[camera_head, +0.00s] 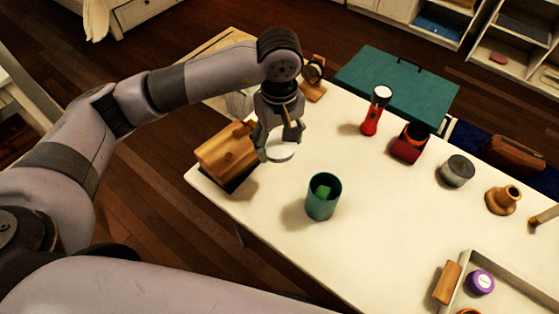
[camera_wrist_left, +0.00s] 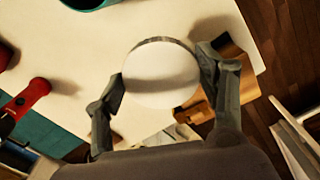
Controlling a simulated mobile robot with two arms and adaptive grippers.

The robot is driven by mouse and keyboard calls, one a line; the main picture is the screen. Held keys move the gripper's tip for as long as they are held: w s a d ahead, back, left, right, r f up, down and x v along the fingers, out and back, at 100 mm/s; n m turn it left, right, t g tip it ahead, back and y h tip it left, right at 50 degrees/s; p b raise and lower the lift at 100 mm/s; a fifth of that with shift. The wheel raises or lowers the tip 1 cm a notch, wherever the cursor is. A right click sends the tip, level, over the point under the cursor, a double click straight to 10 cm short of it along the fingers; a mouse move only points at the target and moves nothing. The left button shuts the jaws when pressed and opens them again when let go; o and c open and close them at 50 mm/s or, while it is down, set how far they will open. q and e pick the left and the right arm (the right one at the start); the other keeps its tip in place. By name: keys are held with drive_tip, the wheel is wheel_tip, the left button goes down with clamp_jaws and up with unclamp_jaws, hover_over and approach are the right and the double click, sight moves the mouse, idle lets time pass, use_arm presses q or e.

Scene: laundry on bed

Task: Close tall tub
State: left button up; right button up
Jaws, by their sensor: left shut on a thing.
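In the left wrist view the lid (camera_wrist_left: 160,75) sits between both fingers. The lid covers part of the table there. My right gripper is not in view.
A wooden box-like object (camera_head: 228,152) stands at the table's left edge, close to my left gripper. A red flashlight (camera_head: 376,111), a red container (camera_head: 409,143), a grey jar (camera_head: 456,171) and a tray (camera_head: 512,284) stand to the right. The white table (camera_head: 380,230) is clear around the tub.

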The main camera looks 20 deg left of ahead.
sight(279, 146)
use_arm(q)
drive_tip(key=shift+r, duration=2.1)
drive_tip(key=shift+f, duration=0.1)
drive_tip(key=s+a+f+m, duration=0.2)
drive_tip(key=s+f+m, duration=0.1)
drive_tip(key=s+f, duration=0.1)
drive_tip(key=s+a+f+m, duration=0.2)
drive_tip(key=s+f, duration=0.2)
drive_tip(key=f, duration=0.3)
drive_tip(key=s+a+f+m, duration=0.2)
drive_tip(key=s+f+m, duration=0.1)
drive_tip(key=s+f, duration=0.1)
drive_tip(key=shift+a+f+m, duration=0.15)
drive_tip(key=shift+f+m, duration=0.15)
drive_tip(key=shift+f, duration=0.6)
